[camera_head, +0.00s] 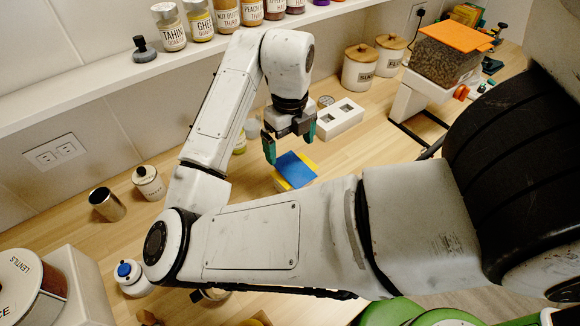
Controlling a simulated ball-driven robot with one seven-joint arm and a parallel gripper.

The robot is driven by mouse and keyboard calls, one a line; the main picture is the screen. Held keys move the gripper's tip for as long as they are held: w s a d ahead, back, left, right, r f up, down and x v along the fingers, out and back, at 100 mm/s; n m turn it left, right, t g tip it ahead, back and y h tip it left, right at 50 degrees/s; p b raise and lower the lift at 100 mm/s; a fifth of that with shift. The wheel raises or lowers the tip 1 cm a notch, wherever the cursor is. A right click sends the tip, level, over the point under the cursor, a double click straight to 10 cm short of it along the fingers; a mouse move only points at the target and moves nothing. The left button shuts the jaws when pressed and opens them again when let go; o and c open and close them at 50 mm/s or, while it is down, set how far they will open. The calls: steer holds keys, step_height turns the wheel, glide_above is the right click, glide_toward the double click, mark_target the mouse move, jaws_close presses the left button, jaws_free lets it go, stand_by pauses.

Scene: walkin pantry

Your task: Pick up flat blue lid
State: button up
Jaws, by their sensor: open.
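The flat blue lid (295,168) lies on top of a yellow container (281,184) on the wooden counter, near the middle of the view. My gripper (289,149) hangs just above and behind the lid, with its two dark green fingers spread apart and nothing between them. One finger is to the upper left of the lid and the other to the upper right. I cannot tell whether a fingertip touches the lid. My forearm hides part of the counter in front of the container.
A white block with square holes (339,119) stands right of my gripper. White canisters (358,67) and an orange-lidded bin (447,54) are behind. Jars line the shelf (100,78). A metal cup (106,204) and small jar (149,183) stand left. Bare counter (375,150) lies right of the lid.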

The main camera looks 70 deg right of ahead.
mark_target(293, 169)
steer(key=shift+s+d+f+p, duration=0.15)
steer(key=shift+f+p, duration=0.25)
steer(key=shift+f, duration=1.4)
steer(key=shift+s+d+f+p, duration=0.1)
steer(key=shift+s+f+p, duration=0.25)
steer(key=shift+f, duration=1.4)
steer(key=shift+w, duration=0.1)
steer(key=c, duration=1.1)
steer(key=shift+r, duration=0.15)
